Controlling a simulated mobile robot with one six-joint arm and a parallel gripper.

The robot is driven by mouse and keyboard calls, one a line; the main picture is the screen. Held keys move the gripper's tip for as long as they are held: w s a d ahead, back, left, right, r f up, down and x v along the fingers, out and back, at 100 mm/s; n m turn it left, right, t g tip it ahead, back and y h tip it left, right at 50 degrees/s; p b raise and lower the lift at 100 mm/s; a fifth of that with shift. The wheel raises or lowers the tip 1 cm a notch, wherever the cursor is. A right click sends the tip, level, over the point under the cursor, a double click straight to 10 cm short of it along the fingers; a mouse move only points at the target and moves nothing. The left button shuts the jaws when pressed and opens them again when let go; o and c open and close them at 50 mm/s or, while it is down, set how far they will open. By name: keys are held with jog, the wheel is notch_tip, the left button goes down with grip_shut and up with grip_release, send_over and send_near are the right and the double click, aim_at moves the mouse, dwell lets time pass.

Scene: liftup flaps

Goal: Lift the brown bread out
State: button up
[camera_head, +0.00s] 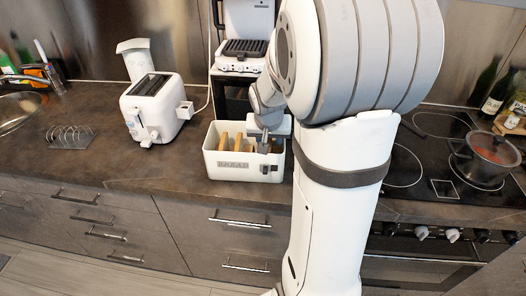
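A white bread box (223,171) marked "BREAD" stands on the dark counter, open at the top. Several upright slices of tan to brown bread (238,142) show above its front wall. I cannot tell which one the task calls the brown bread. My gripper (265,147) points down into the right part of the box, among or beside the slices. Its fingertips are small and partly hidden by the box and bread, so I cannot tell whether they are open or touching a slice.
A white toaster (156,108) stands left of the box, with a wire rack (70,137) farther left. A contact grill (241,58) is behind the box. A red-filled pot (486,157) sits on the hob at right.

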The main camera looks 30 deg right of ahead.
jog(key=shift+x, duration=1.95)
jog(key=shift+c, duration=0.2)
grip_shut()
